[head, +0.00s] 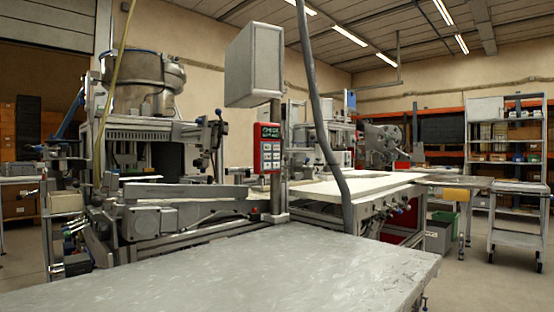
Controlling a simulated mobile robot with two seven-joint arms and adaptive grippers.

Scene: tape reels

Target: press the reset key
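A red control panel (268,160) is fixed upright on a grey post behind the worktable. It has a dark green display (270,131) at the top with small lettering. Several small pale keys sit below the display. The keys are too small to tell which one is the reset key. Neither of my grippers is in the head view.
A bare grey worktable (240,270) fills the foreground. A machine with a metal bowl (145,80) stands at the left. A grey box (254,65) is above the panel. A thick grey hose (325,120) hangs right of the panel. A trolley (518,225) stands right.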

